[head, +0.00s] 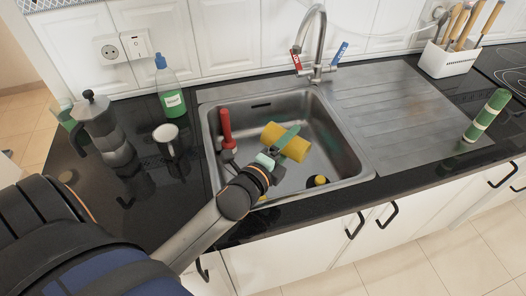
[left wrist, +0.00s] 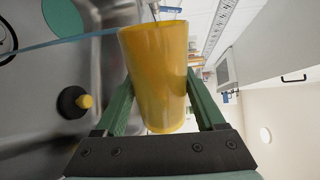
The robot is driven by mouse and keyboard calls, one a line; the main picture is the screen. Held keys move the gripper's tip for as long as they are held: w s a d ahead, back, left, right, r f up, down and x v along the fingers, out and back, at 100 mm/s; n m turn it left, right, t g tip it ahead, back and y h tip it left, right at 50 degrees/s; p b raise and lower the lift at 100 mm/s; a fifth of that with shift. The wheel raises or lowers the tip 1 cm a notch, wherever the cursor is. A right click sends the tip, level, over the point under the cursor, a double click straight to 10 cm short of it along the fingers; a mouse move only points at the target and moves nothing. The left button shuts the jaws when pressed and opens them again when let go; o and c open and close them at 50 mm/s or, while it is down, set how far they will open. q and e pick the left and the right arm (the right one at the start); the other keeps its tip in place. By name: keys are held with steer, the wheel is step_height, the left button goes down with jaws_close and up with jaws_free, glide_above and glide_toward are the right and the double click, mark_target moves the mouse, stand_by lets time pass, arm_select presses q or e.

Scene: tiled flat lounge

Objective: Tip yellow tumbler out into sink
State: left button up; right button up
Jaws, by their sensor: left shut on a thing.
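The yellow tumbler (head: 287,142) is held over the sink (head: 345,167) in the head view, lying tilted on its side. My left gripper (head: 278,147) is shut on it, with its green fingers on either side of the tumbler. In the left wrist view the tumbler (left wrist: 157,75) sits between the two fingers (left wrist: 160,105), its rim toward the top of the picture. What is inside the tumbler cannot be seen. My right gripper is in neither view.
A red-handled tool (head: 227,128) stands at the basin's left side, and a black plug with a yellow knob (head: 319,181) lies in the basin. The tap (head: 317,45) rises behind. A moka pot (head: 104,130), white mug (head: 165,139) and soap bottle (head: 170,88) stand left.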

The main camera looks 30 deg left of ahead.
arm_select(q)
steer(key=shift+a+r+n+p, duration=0.1)
steer(key=shift+r+n+p, duration=0.15)
steer(key=shift+n+p, duration=0.2)
